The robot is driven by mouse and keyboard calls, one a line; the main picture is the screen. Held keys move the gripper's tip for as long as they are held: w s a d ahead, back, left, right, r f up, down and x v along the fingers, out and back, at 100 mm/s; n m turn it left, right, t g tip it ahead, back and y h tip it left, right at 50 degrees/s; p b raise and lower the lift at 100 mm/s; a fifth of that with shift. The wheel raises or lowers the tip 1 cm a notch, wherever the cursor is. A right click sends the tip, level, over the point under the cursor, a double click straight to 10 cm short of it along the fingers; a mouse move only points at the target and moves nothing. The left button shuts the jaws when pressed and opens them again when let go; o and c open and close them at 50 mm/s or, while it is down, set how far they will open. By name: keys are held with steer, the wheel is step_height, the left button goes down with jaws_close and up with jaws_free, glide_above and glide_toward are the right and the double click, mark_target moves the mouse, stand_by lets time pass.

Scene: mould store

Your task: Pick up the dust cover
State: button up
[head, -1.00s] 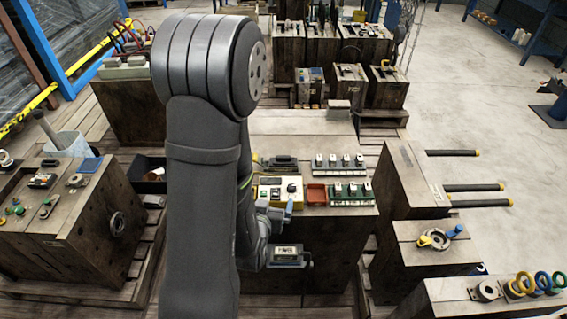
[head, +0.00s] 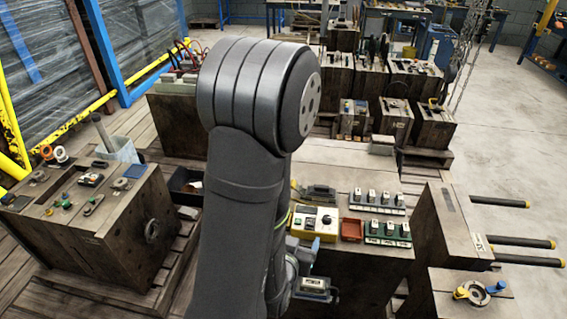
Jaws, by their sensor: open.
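I cannot make out for sure which thing is the dust cover. A low dark grey piece (head: 319,193) lies on the central wooden block, but I cannot tell whether it is the cover. My gripper (head: 304,252) shows only in part, low in the picture beside my forearm, near the front edge of that block. It is open, and I see nothing held. My own arm hides much of the block's left side and part of the gripper.
The central block (head: 350,160) carries a yellow-and-white control box (head: 316,222), a red tray (head: 352,230) and green-based switch rows (head: 387,233). A left block (head: 70,225) holds small parts. Dark rods (head: 525,260) jut out at right. Concrete floor lies open beyond.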

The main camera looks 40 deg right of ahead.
steer(key=w+d+g+y, duration=0.1)
steer(key=w+d, duration=0.1)
steer(key=d, duration=0.3)
steer(key=w+d+f+g+y, duration=0.1)
steer(key=w+d, duration=0.2)
steer(key=d, duration=0.2)
steer(key=w+d+f+g+y, duration=0.1)
steer(key=w+d, duration=0.1)
steer(key=d, duration=0.3)
steer(key=shift+w+n, duration=0.25)
steer(key=shift+n, duration=0.05)
steer(key=w+d+r+g+y, duration=0.1)
steer(key=w+d+r+y, duration=0.1)
steer(key=w+d+r, duration=0.15)
steer(key=n+y, duration=0.1)
steer(key=y, duration=0.2)
glide_toward(322, 186)
steer(key=shift+g, duration=0.3)
steer(key=shift+w+x, duration=0.15)
steer(key=shift+x, duration=1.95)
steer(key=shift+w+x, duration=0.1)
steer(key=shift+x, duration=2.05)
steer(key=shift+r, duration=0.1)
